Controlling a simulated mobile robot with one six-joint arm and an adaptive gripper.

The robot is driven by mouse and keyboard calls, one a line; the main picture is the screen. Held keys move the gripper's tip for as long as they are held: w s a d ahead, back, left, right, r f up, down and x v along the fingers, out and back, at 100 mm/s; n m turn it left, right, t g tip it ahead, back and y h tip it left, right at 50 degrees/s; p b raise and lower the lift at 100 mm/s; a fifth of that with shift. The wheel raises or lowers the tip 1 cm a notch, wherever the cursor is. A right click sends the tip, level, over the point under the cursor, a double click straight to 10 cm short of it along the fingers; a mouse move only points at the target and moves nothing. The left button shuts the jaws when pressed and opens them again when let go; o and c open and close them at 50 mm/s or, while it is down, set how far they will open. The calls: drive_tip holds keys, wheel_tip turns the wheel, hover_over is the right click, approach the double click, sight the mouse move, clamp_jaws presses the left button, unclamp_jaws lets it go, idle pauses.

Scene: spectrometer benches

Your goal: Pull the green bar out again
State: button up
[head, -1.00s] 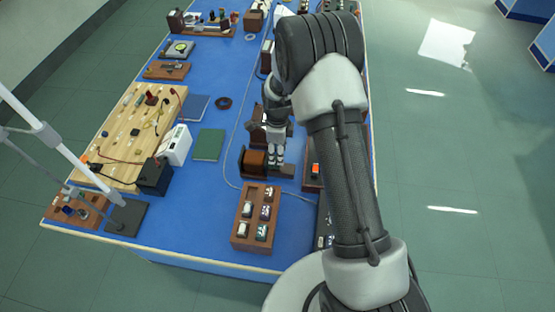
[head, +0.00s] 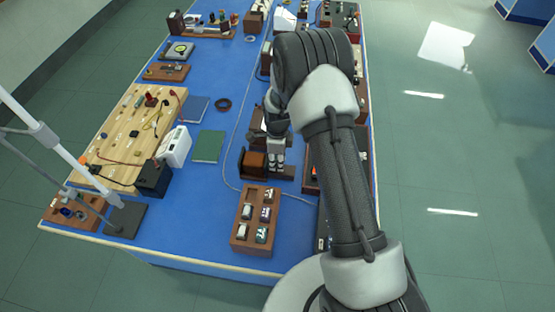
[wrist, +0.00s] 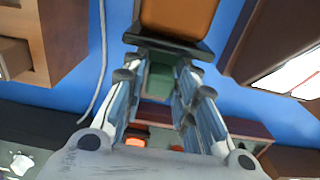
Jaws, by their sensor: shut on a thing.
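My gripper (wrist: 162,62) has its two fingers closed around a green piece, seen in the wrist view (wrist: 158,80); this appears to be the green bar. Its far end lies close to the dark edge of an orange-brown block (wrist: 180,15), and I cannot tell whether any of it is still inside. In the head view my gripper (head: 276,160) points down beside the small brown wooden device (head: 255,162). The bar itself cannot be made out there.
A wooden rack (head: 250,240) with several small labelled items stands just in front. Dark-framed devices stand close on the right, partly behind my arm. Blue tabletop is free around the green book.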

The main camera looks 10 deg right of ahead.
clamp_jaws()
drive_tip(key=d, duration=0.1)
drive_tip(key=s+d, duration=0.1)
drive_tip(key=d, duration=0.1)
drive_tip(key=s+d, duration=0.1)
drive_tip(key=shift+d, duration=0.3)
drive_tip(key=shift+w+a, duration=0.1)
drive_tip(key=shift+o, duration=1.2)
unclamp_jaws()
drive_tip(key=shift+o, duration=1.6)
